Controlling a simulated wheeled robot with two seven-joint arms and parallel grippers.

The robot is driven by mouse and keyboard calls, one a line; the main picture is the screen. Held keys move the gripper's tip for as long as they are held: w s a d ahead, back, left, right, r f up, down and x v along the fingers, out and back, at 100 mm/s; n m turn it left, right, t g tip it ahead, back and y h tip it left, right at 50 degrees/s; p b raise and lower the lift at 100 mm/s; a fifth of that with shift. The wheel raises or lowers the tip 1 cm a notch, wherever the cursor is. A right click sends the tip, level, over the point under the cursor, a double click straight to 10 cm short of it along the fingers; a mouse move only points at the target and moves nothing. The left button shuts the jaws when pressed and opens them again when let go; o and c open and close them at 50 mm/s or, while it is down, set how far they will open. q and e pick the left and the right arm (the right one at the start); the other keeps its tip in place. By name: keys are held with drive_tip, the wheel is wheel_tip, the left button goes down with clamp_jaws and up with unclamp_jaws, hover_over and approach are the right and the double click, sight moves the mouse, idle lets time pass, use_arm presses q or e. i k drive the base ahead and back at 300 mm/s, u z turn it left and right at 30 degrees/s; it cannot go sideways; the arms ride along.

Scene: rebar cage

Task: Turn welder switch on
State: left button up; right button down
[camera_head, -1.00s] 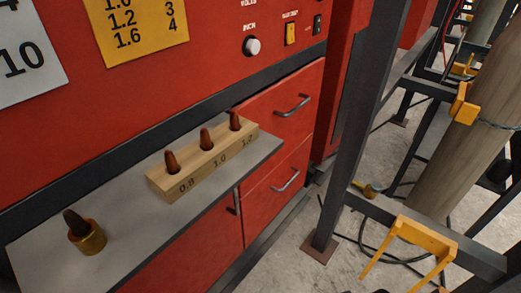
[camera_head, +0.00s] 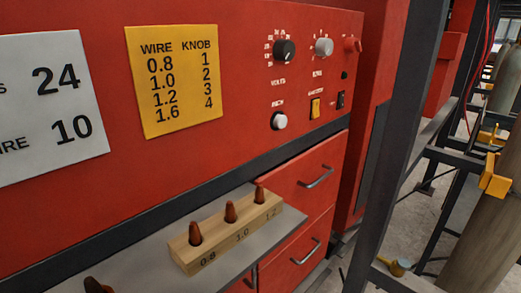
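The red welder panel (camera_head: 250,70) fills the upper middle of the view. A small black rocker switch (camera_head: 340,100) sits at its lower right, beside a yellow rocker switch (camera_head: 315,108). I cannot tell the position of either switch. Above them are a black knob (camera_head: 284,50) labelled VOLTS, a grey knob (camera_head: 324,46), a red knob (camera_head: 352,45) and a small black button (camera_head: 344,75). A white round button (camera_head: 279,121) is labelled INCH. Neither of my grippers is in view.
A yellow wire/knob chart (camera_head: 173,80) and a white card (camera_head: 50,105) are on the panel. A grey shelf (camera_head: 150,265) holds a wooden block (camera_head: 225,235) with three copper-coloured tips. Drawers lie below the panel. A dark steel post (camera_head: 398,130) stands to the right.

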sight(352, 45)
drive_tip(key=u, duration=1.3)
drive_tip(key=k, duration=0.65)
drive_tip(key=z, duration=0.4)
